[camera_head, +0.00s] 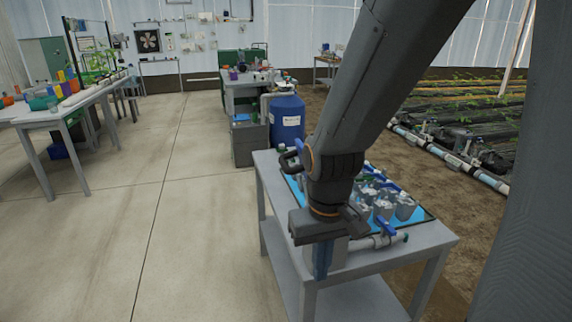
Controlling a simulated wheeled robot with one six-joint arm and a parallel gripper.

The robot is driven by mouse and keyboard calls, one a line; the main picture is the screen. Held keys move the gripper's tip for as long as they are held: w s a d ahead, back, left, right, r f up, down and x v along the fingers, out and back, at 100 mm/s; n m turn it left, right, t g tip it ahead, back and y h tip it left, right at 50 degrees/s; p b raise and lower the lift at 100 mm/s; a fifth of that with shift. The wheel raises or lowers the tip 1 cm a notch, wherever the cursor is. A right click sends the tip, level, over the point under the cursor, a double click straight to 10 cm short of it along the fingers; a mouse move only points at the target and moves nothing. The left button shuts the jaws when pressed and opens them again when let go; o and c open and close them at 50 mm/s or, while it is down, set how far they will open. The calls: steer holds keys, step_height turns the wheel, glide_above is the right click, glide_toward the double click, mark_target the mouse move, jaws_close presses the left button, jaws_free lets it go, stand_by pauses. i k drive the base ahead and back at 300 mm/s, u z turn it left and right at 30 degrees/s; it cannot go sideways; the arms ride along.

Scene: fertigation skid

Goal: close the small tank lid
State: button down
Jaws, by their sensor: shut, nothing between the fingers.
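My gripper (322,270) is at the front left edge of a grey metal table, pointing down. Its fingers are shut and empty. A grey block-like shape (341,252) shows just behind the fingers; I cannot tell whether it is the small tank. No small tank lid can be clearly made out; my arm hides much of the table's middle. A large blue tank (287,122) with a white label stands on the floor behind the table, apart from my gripper.
The grey table (425,247) bears a blue tray with several grey fittings (384,207), blue-handled valves and a pipe (372,243). A long bench (75,97) stands at the left, a workbench (240,87) at the back. The concrete floor (150,200) between them is clear. Planted soil rows lie right.

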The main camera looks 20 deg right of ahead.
mark_target(281, 159)
steer(key=k, duration=0.45)
steer(key=u, duration=1.55)
steer(key=i, duration=1)
steer(key=z, duration=2.15)
